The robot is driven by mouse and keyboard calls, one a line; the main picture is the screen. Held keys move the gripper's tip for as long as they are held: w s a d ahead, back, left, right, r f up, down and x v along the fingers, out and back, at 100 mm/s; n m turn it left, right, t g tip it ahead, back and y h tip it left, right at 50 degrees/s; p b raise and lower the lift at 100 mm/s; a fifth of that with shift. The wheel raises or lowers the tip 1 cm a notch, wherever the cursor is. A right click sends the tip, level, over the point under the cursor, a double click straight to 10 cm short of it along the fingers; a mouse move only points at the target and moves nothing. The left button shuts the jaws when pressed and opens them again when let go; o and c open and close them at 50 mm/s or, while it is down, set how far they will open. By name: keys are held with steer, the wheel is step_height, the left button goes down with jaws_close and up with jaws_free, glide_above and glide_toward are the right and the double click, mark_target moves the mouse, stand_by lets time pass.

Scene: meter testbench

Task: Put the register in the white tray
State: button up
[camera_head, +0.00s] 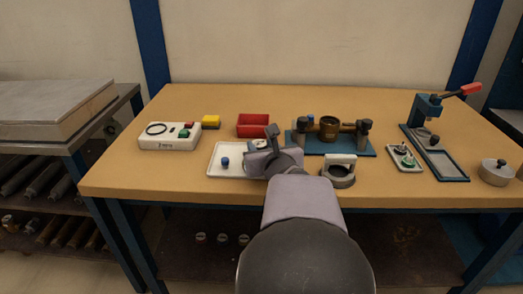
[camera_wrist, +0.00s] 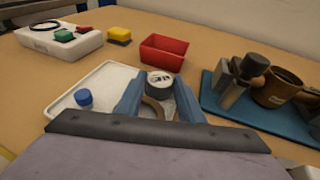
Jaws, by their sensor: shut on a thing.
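The register (camera_wrist: 160,80) is a short dark cylinder with a white dial face. It sits between the two blue-grey fingers of my gripper (camera_wrist: 158,98), which is shut on it. The white tray (camera_wrist: 62,108) lies below and around my gripper; the register is over its right part. I cannot tell whether the register touches the tray floor. A tan ring (camera_wrist: 152,108) shows between the fingers, partly hidden. In the head view my gripper (camera_head: 268,146) covers the right part of the tray (camera_head: 216,172), and the pale dial (camera_head: 260,143) shows just beside it.
A blue knob-like piece (camera_head: 225,162) stands in the tray's left part. A red bin (camera_head: 253,125) is behind the tray, with a yellow block (camera_head: 211,122) and white control box (camera_head: 169,138) to the left. A blue fixture with a brass body (camera_head: 330,128) stands right.

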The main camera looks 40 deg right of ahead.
steer(key=shift+f, duration=0.15)
steer(key=o, duration=1.1)
steer(key=shift+c, duration=0.2)
steer(key=shift+s+r, duration=0.1)
steer(key=shift+r, duration=0.2)
steer(key=p+v, duration=0.2)
steer(key=v, duration=0.2)
steer(key=shift+r, duration=0.1)
steer(key=shift+s+a, duration=0.4)
steer(key=shift+s, duration=0.15)
